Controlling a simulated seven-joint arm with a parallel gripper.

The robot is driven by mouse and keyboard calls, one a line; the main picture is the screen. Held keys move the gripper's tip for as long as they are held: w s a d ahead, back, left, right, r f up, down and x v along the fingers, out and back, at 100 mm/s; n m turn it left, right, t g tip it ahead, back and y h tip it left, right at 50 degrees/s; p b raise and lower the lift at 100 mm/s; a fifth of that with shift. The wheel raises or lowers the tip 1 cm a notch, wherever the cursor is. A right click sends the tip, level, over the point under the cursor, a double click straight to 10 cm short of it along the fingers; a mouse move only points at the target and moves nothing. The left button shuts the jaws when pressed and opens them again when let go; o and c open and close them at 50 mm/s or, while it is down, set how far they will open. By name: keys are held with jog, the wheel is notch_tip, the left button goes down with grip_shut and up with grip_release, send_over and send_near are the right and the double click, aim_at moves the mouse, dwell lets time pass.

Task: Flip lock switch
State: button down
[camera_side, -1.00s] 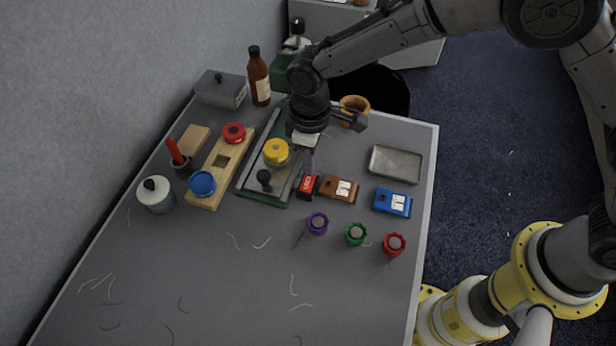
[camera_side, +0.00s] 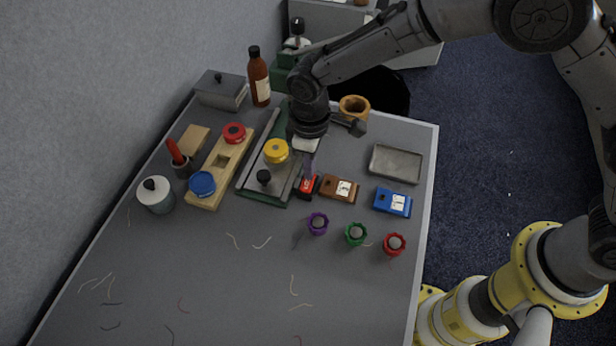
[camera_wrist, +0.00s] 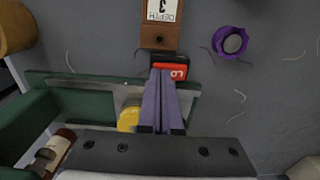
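A small red and black switch block (camera_side: 307,186) with white lettering lies between a green-based device and a brown box; I take it for the lock switch. In the wrist view its red face (camera_wrist: 179,71) shows just beyond my fingertips. My gripper (camera_side: 309,174) points down with its purple fingers at the block. In the wrist view the two fingers (camera_wrist: 162,74) lie side by side with almost no gap, and nothing shows between them. They cover part of the block, so I cannot tell whether they touch it or which way the switch is set.
The brown box (camera_side: 340,189) stands right of the block, and the blue box (camera_side: 393,202) is further right. Purple (camera_side: 318,223), green (camera_side: 356,234) and red (camera_side: 395,244) knobs stand in front. The green device (camera_side: 249,190) with a black knob is left. The front tabletop has only loose threads.

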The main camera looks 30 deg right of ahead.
jog(key=shift+f, duration=0.25)
jog(key=shift+r, duration=3.55)
jog(key=shift+d+r, duration=0.1)
jog(key=shift+r, duration=0.05)
jog(key=s+d+r+m+t, duration=0.15)
jog(key=s+d+r, duration=0.25)
jog(key=d+r, duration=0.45)
jog(key=s+d+r+m+t, duration=0.1)
jog(key=s+d+r+m, duration=0.25)
jog(key=d+r, duration=0.5)
jog(key=s+d+m+t, duration=0.1)
jog(key=s+d+m, duration=0.1)
jog(key=s+d, duration=0.3)
jog(key=s+d+f+m+t, duration=0.1)
jog(key=s+d+m+t, duration=0.1)
jog(key=s+d, duration=0.4)
jog(key=s, duration=0.5)
jog(key=shift+d+f, duration=0.2)
jog(key=shift+d, duration=0.1)
